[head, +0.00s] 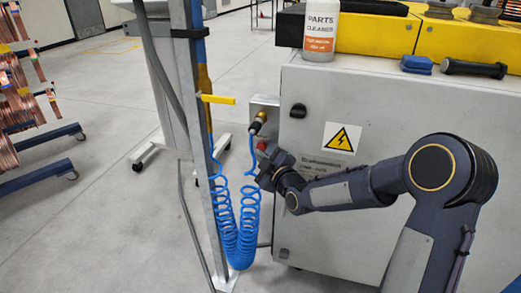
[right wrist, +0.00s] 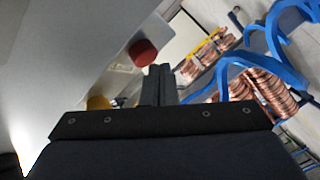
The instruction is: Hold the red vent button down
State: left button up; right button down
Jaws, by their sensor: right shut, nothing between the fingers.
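The red vent button (head: 262,146) is on a small grey panel at the left side of the grey cabinet, below a hose fitting. In the right wrist view the red button (right wrist: 143,53) shows as a round knob on a pale surface. My right gripper (head: 268,168) is shut and empty, just below and right of the button. In the right wrist view its closed fingertips (right wrist: 158,72) lie close beside the button's lower right edge. I cannot tell whether they touch it or whether it is pressed in. My left gripper is not in view.
A coiled blue hose (head: 237,225) hangs left of my right gripper, beside a grey post with a yellow lever (head: 217,99). The cabinet (head: 345,95) fills the right side, with a cleaner bottle (head: 321,30) on top. Copper coils (head: 20,105) stand far left. Open floor lies between.

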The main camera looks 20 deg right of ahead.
jog(key=shift+w+d+b, duration=0.3)
jog(key=shift+w+d, duration=0.1)
jog(key=shift+w, duration=0.05)
dwell(2.1)
jog(key=shift+s+a, duration=0.1)
dwell(1.3)
jog(key=shift+s+a+b, duration=0.45)
jog(key=shift+s+b, duration=0.1)
jog(key=shift+s, duration=0.15)
jog(key=shift+a, duration=0.1)
jog(key=s+a, duration=0.1)
jog(key=s+a+b, duration=0.1)
jog(key=s, duration=0.2)
jog(key=shift+s+a+b, duration=0.1)
jog(key=shift+a+b, duration=0.2)
jog(key=shift+a, duration=0.1)
